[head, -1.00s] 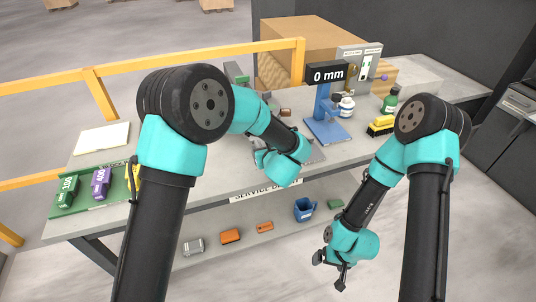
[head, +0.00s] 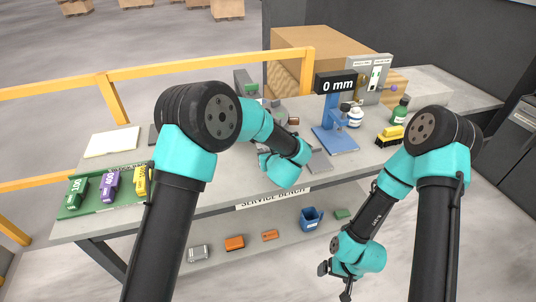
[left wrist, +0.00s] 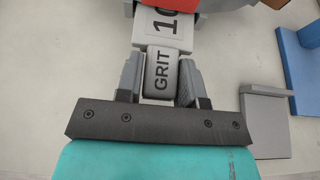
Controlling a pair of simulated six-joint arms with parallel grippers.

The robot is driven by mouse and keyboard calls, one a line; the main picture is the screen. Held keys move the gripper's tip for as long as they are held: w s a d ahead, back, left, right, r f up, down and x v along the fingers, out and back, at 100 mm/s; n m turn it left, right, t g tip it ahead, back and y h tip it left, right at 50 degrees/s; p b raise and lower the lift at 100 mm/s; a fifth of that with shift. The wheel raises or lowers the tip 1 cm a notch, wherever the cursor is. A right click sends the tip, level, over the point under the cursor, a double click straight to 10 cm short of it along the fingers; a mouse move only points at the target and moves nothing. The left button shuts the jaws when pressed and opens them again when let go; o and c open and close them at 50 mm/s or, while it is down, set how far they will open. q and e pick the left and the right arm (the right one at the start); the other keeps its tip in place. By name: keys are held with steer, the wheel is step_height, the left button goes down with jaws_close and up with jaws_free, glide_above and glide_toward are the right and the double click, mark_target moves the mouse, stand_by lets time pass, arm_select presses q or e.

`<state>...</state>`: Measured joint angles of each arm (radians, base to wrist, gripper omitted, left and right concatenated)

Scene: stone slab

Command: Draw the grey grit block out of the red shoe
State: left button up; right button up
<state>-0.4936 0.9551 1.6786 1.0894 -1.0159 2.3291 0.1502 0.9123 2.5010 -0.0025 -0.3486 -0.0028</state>
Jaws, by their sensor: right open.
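The grey grit block (left wrist: 161,70), lettered GRIT with a partly cut-off number, shows in the left wrist view. Its far end meets the red shoe (left wrist: 205,5) at the top edge, where only part of the shoe shows. My left gripper (left wrist: 162,78) has one finger on each side of the block's near part, and the fingertips appear to press against it. In the head view my left arm hides this gripper, the block and the shoe. My right gripper (head: 335,281) is open and empty, low in front of the bench, away from the block.
A blue gauge stand (head: 335,138) reading 0 mm stands on the bench right of my left arm. A green tray (head: 105,208) with several labelled blocks lies at the left. A yellow rail runs behind.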

arm_select(q)
jaws_close()
steer(key=shift+s+d, duration=0.1)
steer(key=shift+s, duration=0.1)
steer(key=shift+s+d, duration=0.2)
steer(key=shift+s, duration=0.55)
steer(key=shift+s+d, duration=0.25)
steer(key=shift+s, duration=0.5)
steer(key=shift+s+d, duration=0.2)
steer(key=shift+s, duration=0.55)
steer(key=shift+s+r, duration=0.1)
steer(key=shift+s+d+r, duration=0.25)
steer(key=shift+s+r, duration=0.45)
steer(key=shift+s+d+r, duration=0.2)
steer(key=shift+s+r, duration=0.45)
steer(key=shift+r, duration=0.05)
